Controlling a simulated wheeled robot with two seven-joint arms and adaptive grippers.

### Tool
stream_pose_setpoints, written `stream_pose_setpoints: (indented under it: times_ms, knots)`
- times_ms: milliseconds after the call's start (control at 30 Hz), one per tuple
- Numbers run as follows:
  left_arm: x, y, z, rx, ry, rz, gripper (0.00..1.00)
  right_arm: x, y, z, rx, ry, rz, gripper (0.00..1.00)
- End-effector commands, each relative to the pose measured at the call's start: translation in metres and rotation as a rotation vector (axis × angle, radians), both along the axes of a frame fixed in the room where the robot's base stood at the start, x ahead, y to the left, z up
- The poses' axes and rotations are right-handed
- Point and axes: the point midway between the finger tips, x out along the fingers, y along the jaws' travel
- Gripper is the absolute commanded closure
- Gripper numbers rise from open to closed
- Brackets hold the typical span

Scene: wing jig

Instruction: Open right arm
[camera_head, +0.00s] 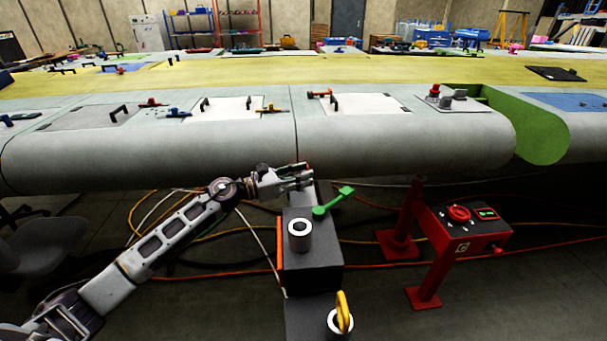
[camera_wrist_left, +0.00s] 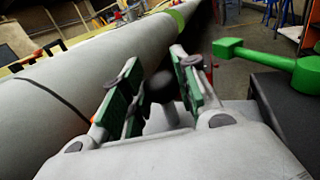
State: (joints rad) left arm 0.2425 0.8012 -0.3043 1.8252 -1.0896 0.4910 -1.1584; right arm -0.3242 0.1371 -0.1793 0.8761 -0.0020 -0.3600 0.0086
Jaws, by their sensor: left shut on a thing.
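My left gripper (camera_head: 305,178) reaches in between the wing's front edge and a dark pedestal (camera_head: 312,268). In the left wrist view, its green-padded fingers (camera_wrist_left: 158,95) stand on both sides of a dark rounded knob (camera_wrist_left: 160,87) and are shut on it. My right gripper is not in view.
The long grey wing (camera_head: 200,150) spans the scene just beyond the gripper. A red stand (camera_head: 465,235) with a control box is at right. Cables lie on the floor.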

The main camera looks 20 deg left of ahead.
Motion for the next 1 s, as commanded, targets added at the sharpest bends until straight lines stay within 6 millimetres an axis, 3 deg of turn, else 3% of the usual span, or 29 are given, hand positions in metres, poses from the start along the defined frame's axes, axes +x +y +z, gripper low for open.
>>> stream_pose_setpoints:
  times_ms: [500,967,1000]
  knots:
    - [-0.027,-0.011,-0.002,0.004,0.003,-0.002,1.0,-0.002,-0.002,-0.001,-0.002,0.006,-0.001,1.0]
    - [-0.032,-0.013,-0.002,0.002,0.003,-0.003,1.0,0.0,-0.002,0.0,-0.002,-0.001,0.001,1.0]
    - [-0.032,-0.013,-0.002,0.002,0.003,-0.003,0.69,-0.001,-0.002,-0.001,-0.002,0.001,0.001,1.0]
